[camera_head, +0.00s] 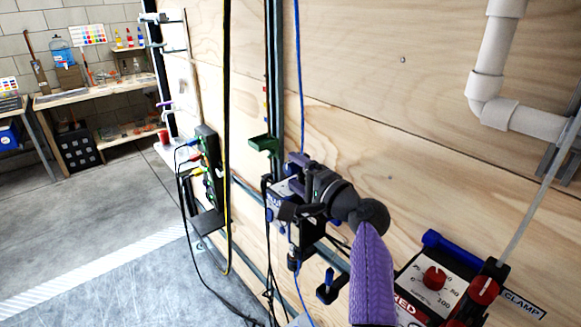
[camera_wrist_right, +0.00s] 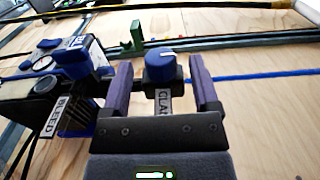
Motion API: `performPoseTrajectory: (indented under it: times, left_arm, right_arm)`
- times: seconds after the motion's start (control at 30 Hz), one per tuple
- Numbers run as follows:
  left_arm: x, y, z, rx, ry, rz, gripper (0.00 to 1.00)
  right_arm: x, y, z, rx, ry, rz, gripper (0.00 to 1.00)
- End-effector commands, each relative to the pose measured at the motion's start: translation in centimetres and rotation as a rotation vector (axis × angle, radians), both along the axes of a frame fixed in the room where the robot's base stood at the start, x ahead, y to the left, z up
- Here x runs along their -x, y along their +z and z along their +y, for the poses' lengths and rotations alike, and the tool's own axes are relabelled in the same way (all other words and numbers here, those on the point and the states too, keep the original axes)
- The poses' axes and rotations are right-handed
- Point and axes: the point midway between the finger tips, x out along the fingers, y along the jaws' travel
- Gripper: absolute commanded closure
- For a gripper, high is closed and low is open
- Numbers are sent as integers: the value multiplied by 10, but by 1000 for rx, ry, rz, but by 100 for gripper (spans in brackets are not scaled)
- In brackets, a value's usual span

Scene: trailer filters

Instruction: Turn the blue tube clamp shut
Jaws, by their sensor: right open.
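The blue tube clamp shows in the right wrist view as a round blue knob (camera_wrist_right: 160,65) with a white mark, on a dark body beside a CLAMP label. The blue tube (camera_wrist_right: 255,76) runs out to its right. My right gripper (camera_wrist_right: 161,72) is open, with one purple finger on each side of the knob; I see gaps at both sides. In the head view my right gripper (camera_head: 293,190) is at the wall and hides most of the clamp. The blue tube (camera_head: 299,80) comes down from above to it. My left gripper is not in view.
A BLEED box (camera_wrist_right: 65,80) with blue knobs sits left of the clamp in the wrist view. A green bracket (camera_head: 265,145) is close above my gripper. A red-knobbed unit (camera_head: 435,285) is at lower right, with white pipe (camera_head: 490,75) above. Open floor lies left.

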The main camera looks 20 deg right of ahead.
Motion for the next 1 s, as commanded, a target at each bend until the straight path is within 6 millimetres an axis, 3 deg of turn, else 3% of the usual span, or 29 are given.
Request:
performPoseTrajectory:
  times: [0.2,0.47,0.57,0.83,1.0]
  left_arm:
    - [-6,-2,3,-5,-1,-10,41]
    - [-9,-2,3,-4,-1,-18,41]
    - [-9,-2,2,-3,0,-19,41]
    - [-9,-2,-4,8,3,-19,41]
    - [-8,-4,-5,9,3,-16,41]
  right_arm:
    - [-20,-1,8,1,1,1,22]
    - [-22,0,8,2,0,0,22]
    - [-22,0,8,2,-1,0,39]
    - [-22,-1,8,3,-1,1,96]
    - [-22,-2,8,1,-1,-3,100]
